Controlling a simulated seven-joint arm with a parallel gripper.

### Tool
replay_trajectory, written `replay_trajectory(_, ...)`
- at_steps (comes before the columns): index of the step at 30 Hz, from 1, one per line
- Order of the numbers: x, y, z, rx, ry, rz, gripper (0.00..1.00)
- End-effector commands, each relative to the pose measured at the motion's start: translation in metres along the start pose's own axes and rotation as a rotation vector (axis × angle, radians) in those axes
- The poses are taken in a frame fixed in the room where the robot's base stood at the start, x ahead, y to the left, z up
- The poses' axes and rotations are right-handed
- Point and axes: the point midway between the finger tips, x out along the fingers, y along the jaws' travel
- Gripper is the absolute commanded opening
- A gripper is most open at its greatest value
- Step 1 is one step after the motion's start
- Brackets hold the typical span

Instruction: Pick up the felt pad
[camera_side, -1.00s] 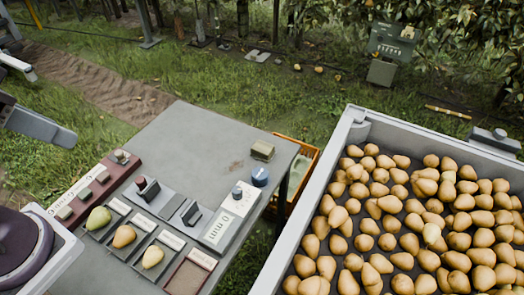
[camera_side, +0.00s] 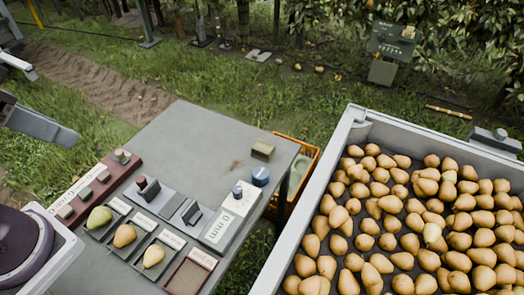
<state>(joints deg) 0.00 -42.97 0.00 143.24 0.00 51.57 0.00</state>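An olive-tan block (camera_side: 262,150) lies on the grey table near its far right edge, and it may be the felt pad. A flat reddish-brown rectangle (camera_side: 189,277) lies in a framed slot at the table's front edge. I cannot tell for sure which of the two is felt. Grey parts of my arm enter at the left edge, well left of both. Nothing visible touches the block or the rectangle.
Three pears (camera_side: 124,235) sit in slots along the table's front. A blue round knob (camera_side: 260,176) and a 0 mm gauge (camera_side: 226,222) stand near the block. A large bin (camera_side: 345,140) of pears fills the right. The table's far left is clear.

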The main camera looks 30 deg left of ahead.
Motion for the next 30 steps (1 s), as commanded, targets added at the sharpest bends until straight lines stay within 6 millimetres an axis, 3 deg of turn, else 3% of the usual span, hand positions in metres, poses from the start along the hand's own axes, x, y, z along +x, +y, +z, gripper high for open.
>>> replay_trajectory(7, 0.000, 0.000, 0.000, 0.000, 0.000, 0.000, 0.36)
replay_trajectory(15, 0.000, 0.000, 0.000, 0.000, 0.000, 0.000, 0.87)
replay_trajectory(24, 0.000, 0.001, -0.002, 0.000, -0.001, 0.002, 0.89)
replay_trajectory(26, 0.002, 0.004, -0.013, 0.001, -0.008, 0.019, 0.89)
replay_trajectory(29, 0.014, 0.018, -0.059, -0.004, -0.031, 0.083, 0.89)
replay_trajectory(30, 0.025, 0.025, -0.085, -0.010, -0.041, 0.113, 0.89)
